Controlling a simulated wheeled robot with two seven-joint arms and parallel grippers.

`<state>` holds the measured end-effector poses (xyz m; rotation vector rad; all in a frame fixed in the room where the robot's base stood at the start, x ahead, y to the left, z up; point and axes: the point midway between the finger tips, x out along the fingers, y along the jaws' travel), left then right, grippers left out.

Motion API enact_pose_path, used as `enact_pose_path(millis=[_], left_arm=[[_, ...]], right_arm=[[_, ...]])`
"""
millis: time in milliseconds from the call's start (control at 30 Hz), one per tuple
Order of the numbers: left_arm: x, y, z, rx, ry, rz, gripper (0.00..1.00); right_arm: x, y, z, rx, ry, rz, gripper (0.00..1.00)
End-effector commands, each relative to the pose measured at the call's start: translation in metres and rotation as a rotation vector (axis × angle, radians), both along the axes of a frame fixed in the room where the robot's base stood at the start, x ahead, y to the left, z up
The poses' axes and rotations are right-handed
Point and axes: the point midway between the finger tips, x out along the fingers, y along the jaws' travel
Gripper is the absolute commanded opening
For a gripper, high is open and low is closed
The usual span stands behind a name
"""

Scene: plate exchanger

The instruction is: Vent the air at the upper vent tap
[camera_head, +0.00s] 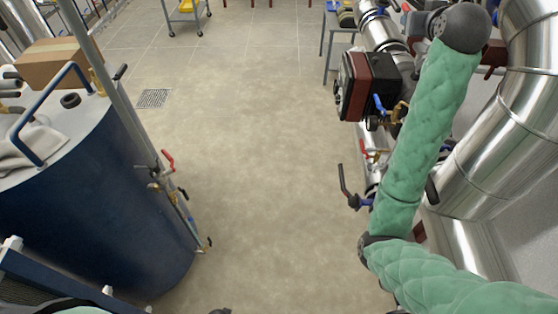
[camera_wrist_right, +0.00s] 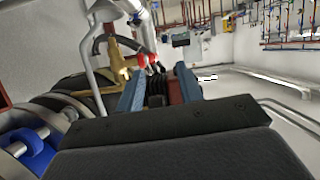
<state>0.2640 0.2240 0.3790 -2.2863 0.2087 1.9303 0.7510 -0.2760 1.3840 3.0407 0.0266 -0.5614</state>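A brass tap (camera_wrist_right: 120,62) shows in the right wrist view, just left of and beyond the fingers of my right gripper (camera_wrist_right: 158,88). I cannot tell for sure that it is the upper vent tap. Red handle ends (camera_wrist_right: 147,60) show beyond the fingertips. My right gripper's two blue fingers are apart, with a dark ribbed part visible in the gap; nothing appears clamped. In the head view my green right arm rises along the right side, and its wrist end is by the pipework at the top right; the fingers cannot be made out there. My left gripper does not show.
A dark red and black pump unit (camera_head: 364,86) and silver insulated pipes (camera_head: 505,120) stand at the right. The floor (camera_head: 265,150) between is clear.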

Motion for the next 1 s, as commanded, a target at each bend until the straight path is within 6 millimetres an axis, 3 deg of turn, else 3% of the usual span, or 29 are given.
enact_pose_path(millis=[33, 300, 500, 700, 867, 1000], left_arm=[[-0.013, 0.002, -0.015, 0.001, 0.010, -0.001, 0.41], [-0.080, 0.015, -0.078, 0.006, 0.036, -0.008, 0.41], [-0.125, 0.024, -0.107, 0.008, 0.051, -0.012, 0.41], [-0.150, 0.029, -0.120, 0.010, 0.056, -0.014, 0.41], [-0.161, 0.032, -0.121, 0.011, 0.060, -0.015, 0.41], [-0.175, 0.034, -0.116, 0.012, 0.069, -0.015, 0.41]], right_arm=[[0.005, -0.002, 0.027, 0.006, -0.036, 0.000, 0.36], [0.016, -0.011, 0.153, 0.031, -0.200, 0.005, 0.36], [0.011, -0.016, 0.228, 0.046, -0.297, 0.010, 0.36], [0.005, -0.019, 0.270, 0.055, -0.352, 0.016, 0.36], [0.006, -0.020, 0.281, 0.057, -0.364, 0.017, 0.36], [0.019, -0.019, 0.283, 0.057, -0.361, 0.017, 0.36]])
